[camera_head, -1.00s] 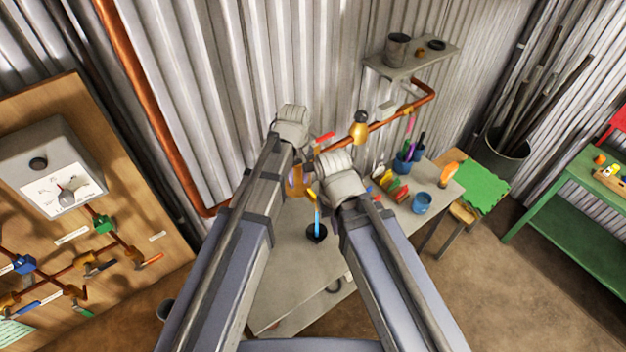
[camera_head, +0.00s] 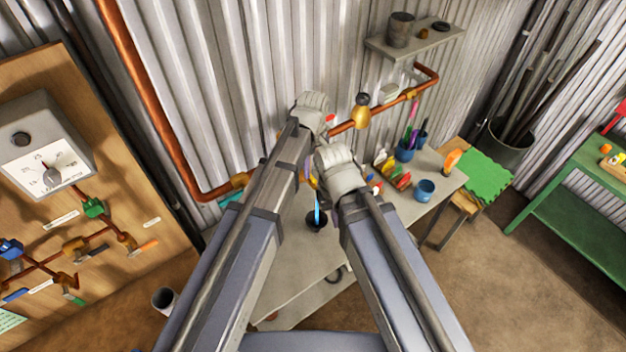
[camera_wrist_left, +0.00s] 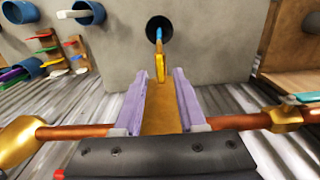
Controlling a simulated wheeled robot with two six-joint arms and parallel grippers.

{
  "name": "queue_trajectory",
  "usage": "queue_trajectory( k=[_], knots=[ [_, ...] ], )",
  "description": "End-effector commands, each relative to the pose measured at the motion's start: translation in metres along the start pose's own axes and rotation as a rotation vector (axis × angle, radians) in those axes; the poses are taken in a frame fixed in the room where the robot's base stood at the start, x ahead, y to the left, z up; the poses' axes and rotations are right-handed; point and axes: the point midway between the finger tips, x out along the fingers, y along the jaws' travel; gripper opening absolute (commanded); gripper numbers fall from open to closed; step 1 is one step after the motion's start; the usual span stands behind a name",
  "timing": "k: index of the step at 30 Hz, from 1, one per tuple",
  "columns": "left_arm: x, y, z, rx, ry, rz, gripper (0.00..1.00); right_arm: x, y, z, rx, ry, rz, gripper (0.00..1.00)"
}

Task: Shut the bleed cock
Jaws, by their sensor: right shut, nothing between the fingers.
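The bleed cock on the copper pipe has a brass body (camera_wrist_left: 160,120) with a spout over a black cup (camera_head: 316,222). A thin blue stream (camera_head: 317,212) runs from the spout into the cup, and it also shows in the left wrist view (camera_wrist_left: 158,35). A red piece (camera_head: 330,119), perhaps the cock's lever, is mostly hidden by my left gripper. My left gripper (camera_wrist_left: 160,95) is open, its purple fingers on either side of the brass body; contact cannot be told. My right gripper (camera_head: 314,172) is shut and empty, close below the left one.
Another brass fitting (camera_head: 361,115) sits farther right on the pipe. A valve with a teal handle (camera_head: 230,198) is at left. The grey table (camera_head: 290,270) holds blue cups (camera_head: 424,190) and coloured pieces. A gauge panel (camera_head: 120,170) stands at far left, a shelf (camera_head: 425,40) at upper right.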

Motion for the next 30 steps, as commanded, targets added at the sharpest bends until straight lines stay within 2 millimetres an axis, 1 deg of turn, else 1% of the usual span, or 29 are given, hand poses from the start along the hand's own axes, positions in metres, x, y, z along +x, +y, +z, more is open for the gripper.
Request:
queue_trajectory(
  k=[1, 6, 9, 17, 20, 27, 28, 30],
  knots=[
    [0.014, 0.0, 0.0, 0.0, 0.0, 0.0, 0.4, 0.014, -0.001, -0.001, -0.004, 0.0, 0.001, 0.0],
    [0.03, 0.0, 0.0, 0.0, 0.0, 0.0, 0.4, 0.03, -0.003, -0.002, -0.007, 0.001, 0.001, 0.0],
    [0.033, 0.0, 0.0, 0.0, 0.0, 0.0, 0.4, 0.033, -0.003, -0.002, -0.008, 0.001, 0.001, 0.0],
    [0.032, 0.0, 0.0, 0.0, 0.0, 0.0, 0.4, 0.032, -0.003, -0.002, -0.008, 0.001, 0.001, 0.0],
    [0.032, 0.0, 0.0, 0.0, 0.0, 0.0, 0.3, 0.032, -0.003, -0.002, -0.008, 0.001, 0.001, 0.0],
    [0.032, 0.0, 0.0, 0.0, 0.0, 0.0, 0.03, 0.032, -0.003, -0.002, -0.008, 0.001, 0.001, 0.0],
    [0.032, 0.0, 0.0, 0.0, 0.0, 0.0, 0.0, 0.032, -0.003, -0.002, -0.008, 0.001, 0.001, 0.0],
    [0.032, 0.0, 0.0, 0.0, 0.0, 0.0, 0.0, 0.032, -0.003, -0.002, -0.008, 0.001, 0.001, 0.0]
  ],
)
